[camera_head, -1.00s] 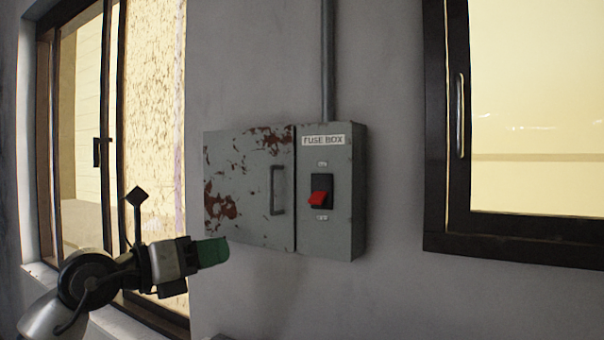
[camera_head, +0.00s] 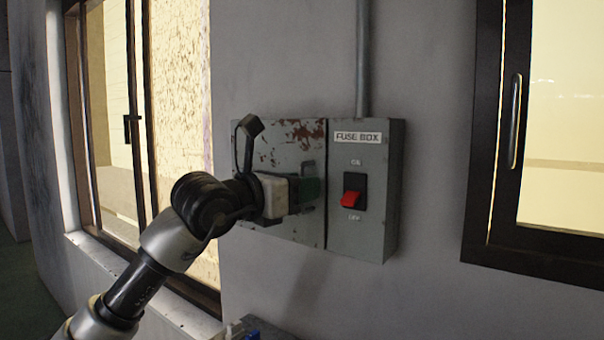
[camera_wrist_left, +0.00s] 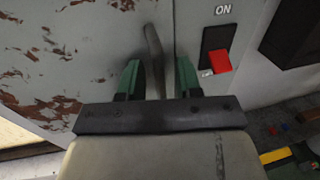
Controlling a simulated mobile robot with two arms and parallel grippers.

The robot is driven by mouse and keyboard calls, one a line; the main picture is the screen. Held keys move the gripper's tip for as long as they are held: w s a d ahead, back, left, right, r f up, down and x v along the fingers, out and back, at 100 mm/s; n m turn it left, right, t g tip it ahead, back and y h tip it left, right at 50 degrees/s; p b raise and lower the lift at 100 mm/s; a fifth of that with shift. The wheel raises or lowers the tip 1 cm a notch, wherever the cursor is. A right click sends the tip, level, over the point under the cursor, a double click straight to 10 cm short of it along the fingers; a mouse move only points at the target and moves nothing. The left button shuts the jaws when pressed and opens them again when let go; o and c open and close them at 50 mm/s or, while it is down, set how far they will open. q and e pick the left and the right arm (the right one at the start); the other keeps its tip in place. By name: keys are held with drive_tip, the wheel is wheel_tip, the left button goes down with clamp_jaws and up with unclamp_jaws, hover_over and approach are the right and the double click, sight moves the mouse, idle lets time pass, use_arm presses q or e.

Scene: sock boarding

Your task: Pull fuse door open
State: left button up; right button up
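The fuse door (camera_head: 275,150), grey with rust patches, is shut on the left part of the fuse box (camera_head: 378,225). It fills the left of the left wrist view (camera_wrist_left: 70,60). Its upright handle (camera_wrist_left: 153,50) is near the door's right edge. My left gripper (camera_head: 310,190) is at the handle and hides much of it in the head view. In the left wrist view its two green fingers (camera_wrist_left: 159,78) are apart, one on each side of the handle, with gaps visible. My right gripper is not in view.
A red switch (camera_head: 351,198) sits just right of the door, close to the fingers. A conduit (camera_head: 362,60) rises from the box. Windows flank it on the left (camera_head: 135,130) and right (camera_head: 485,150). Small debris and a yellow item (camera_wrist_left: 275,155) lie below.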

use_arm(q)
drive_tip(key=shift+w+d, duration=0.2)
drive_tip(key=shift+d, duration=0.05)
clamp_jaws()
drive_tip(key=shift+a, duration=0.15)
